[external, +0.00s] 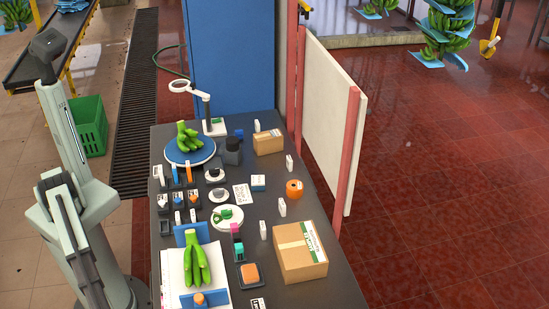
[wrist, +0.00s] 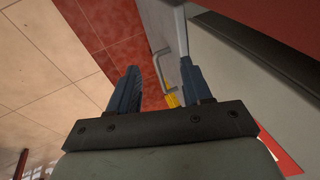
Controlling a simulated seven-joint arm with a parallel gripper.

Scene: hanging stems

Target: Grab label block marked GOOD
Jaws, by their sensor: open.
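Several small white blocks stand on the dark table in the external view. One white block (external: 289,163) is near the right edge, another white block (external: 282,207) is lower, and a third (external: 263,230) is left of that. A white piece with dark lettering (external: 258,303) is cut by the bottom edge. The lettering is too small to read, so I cannot tell which is marked GOOD. My gripper (wrist: 160,88) is open and empty in the wrist view, away from the blocks. I cannot make it out in the external view, where my arm stands left of the table.
The table (external: 330,290) is crowded. It holds bananas on a blue round plate (external: 207,155), more bananas (external: 197,262), a magnifier lamp (external: 207,112), an orange roll (external: 294,189) and cardboard boxes (external: 300,252) (external: 268,142). A white panel (external: 330,115) stands beyond the right edge.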

